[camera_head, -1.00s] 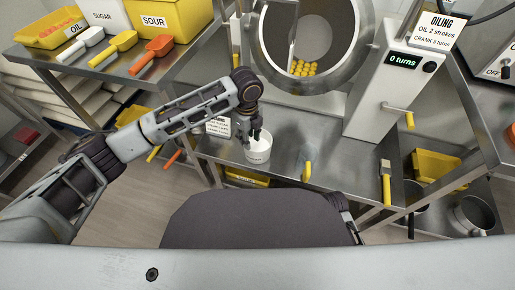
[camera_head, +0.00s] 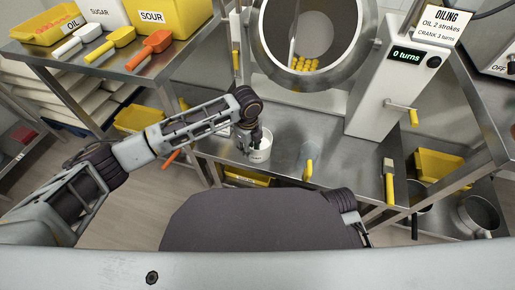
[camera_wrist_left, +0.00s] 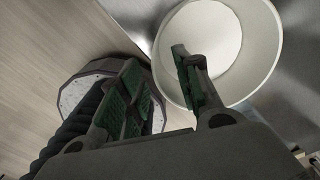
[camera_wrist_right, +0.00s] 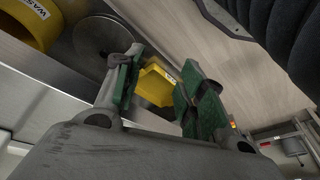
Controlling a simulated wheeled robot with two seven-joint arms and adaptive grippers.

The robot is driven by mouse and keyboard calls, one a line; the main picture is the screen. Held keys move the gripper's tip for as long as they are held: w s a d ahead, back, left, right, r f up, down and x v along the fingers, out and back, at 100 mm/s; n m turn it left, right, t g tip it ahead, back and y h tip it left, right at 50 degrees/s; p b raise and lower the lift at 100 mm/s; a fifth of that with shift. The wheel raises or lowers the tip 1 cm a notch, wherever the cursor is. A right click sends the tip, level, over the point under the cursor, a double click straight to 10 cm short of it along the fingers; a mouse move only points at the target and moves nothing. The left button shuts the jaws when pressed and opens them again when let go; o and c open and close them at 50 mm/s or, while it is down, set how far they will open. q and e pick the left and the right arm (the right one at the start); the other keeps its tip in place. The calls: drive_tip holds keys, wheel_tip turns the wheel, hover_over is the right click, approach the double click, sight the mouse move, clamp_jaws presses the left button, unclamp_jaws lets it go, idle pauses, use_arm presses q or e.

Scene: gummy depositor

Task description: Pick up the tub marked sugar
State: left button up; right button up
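A white round tub (camera_head: 262,155) with a small label, too small to read, stands on the steel table. My left gripper (camera_head: 247,138) is at its left rim. In the left wrist view, my left gripper (camera_wrist_left: 165,85) is open. One finger reaches over the mouth of the tub (camera_wrist_left: 262,50) and the other is outside its wall, with the rim between them. I cannot tell if either finger touches it. A white bin marked SUGAR (camera_head: 104,14) stands on the left shelf. My right gripper (camera_wrist_right: 160,95) is open and empty, away from the tub.
A drum machine (camera_head: 357,75) with a crank box (camera_head: 392,85) reading 0 turns stands behind the tub. A yellow-handled tool (camera_head: 308,168) and a brush (camera_head: 389,185) lie to its right. Yellow bins and scoops (camera_head: 118,38) occupy the left shelf.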

use_arm(q)
drive_tip(key=shift+f, duration=0.45)
use_arm(e)
drive_tip(key=shift+s+r, duration=0.25)
drive_tip(key=shift+s, duration=0.1)
use_arm(q)
drive_tip(key=shift+f, duration=0.1)
use_arm(e)
drive_tip(key=shift+w+f, duration=0.1)
drive_tip(key=shift+f, duration=0.05)
